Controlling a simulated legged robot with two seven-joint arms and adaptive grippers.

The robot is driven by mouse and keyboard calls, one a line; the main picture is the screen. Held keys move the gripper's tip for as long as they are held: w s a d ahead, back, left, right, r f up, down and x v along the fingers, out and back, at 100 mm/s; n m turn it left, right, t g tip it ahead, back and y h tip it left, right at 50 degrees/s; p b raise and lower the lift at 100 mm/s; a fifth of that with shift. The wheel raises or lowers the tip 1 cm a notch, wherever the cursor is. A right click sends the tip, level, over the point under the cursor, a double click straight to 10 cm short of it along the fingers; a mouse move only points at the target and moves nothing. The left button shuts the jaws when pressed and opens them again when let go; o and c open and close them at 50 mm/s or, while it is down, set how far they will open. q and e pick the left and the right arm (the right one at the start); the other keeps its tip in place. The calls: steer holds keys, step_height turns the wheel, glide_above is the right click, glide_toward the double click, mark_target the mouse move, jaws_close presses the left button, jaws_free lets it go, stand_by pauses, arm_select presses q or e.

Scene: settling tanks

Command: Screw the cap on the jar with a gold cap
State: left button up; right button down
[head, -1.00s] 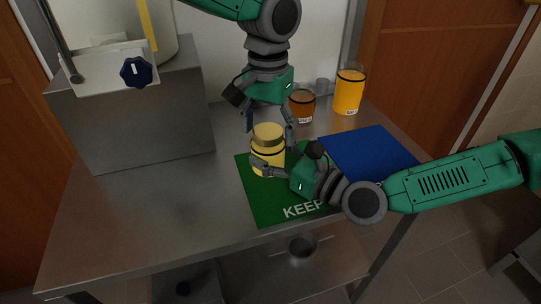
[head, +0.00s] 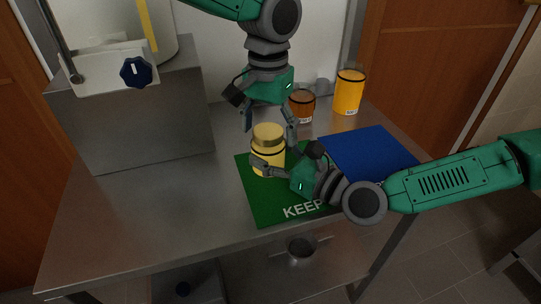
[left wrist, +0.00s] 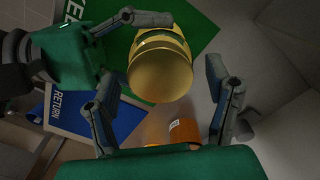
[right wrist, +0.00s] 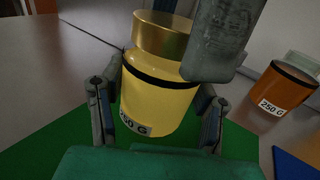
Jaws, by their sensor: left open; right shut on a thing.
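The jar (head: 266,161) with a gold cap (head: 267,134) stands upright on the green mat (head: 245,196), filled with something yellow. In the right wrist view the gold cap (right wrist: 161,34) sits on top of the jar (right wrist: 156,97), above a black band; a label shows low on the jar. My right gripper (head: 271,168) is shut around the jar's body from the right. My left gripper (head: 269,124) is above and behind the cap, fingers pointing down. In the left wrist view its fingers are open, with the cap (left wrist: 160,75) beyond them. Whether the cap is threaded tight is not clear.
A blue mat (head: 368,152) lies right of the green one. A brown-orange jar (head: 302,106) and a taller orange jar (head: 349,92) stand at the back right. A steel box (head: 140,125) with a dark blue knob (head: 136,72) stands left. The table's front left is clear.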

arm_select(q)
step_height(320, 180, up, 12)
steer(key=shift+w, duration=0.15)
stand_by(0.4)
steer(key=shift+f, duration=0.1)
arm_select(e)
steer(key=shift+c, duration=2.3)
jaws_free()
